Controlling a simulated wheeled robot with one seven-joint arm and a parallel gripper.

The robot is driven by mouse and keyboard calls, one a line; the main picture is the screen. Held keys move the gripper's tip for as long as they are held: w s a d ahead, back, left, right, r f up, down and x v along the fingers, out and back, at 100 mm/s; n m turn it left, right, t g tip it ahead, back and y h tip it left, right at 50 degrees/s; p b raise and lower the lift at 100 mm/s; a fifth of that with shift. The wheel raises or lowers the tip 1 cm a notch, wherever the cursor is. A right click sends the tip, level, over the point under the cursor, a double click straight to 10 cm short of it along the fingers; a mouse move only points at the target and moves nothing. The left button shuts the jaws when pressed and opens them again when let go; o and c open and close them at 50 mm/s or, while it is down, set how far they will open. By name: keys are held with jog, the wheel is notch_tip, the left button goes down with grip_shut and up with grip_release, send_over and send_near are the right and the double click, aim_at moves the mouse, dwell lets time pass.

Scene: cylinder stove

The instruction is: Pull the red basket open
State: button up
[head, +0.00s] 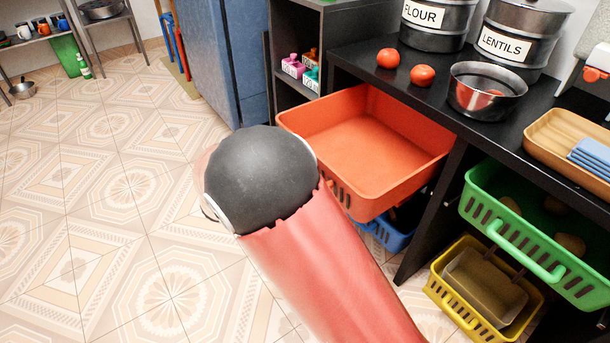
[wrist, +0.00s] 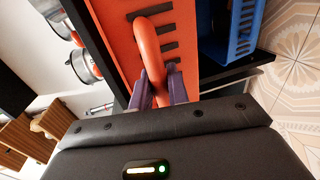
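The red basket (head: 365,150) is slid well out of its compartment in the black shelf unit in the head view. It looks empty inside. In the wrist view its slotted front (wrist: 120,35) and curved handle (wrist: 150,50) are close up. My gripper (wrist: 160,75) has its two purple fingers on either side of the handle and appears shut on it. In the head view my red arm with its dark rounded joint covers part of the basket's front, and my gripper and the handle are hidden there.
A blue basket (head: 388,233) sits below the red one. A green basket (head: 535,228) and a yellow basket (head: 482,290) are at the right. Tomatoes (head: 422,75), a metal pot (head: 487,92) and canisters stand on the black counter (head: 365,58). The tiled floor (head: 100,200) at left is clear.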

jog(key=o, duration=0.3)
jog(key=shift+a, duration=0.1)
jog(key=v, duration=0.7)
jog(key=shift+s+a, duration=0.25)
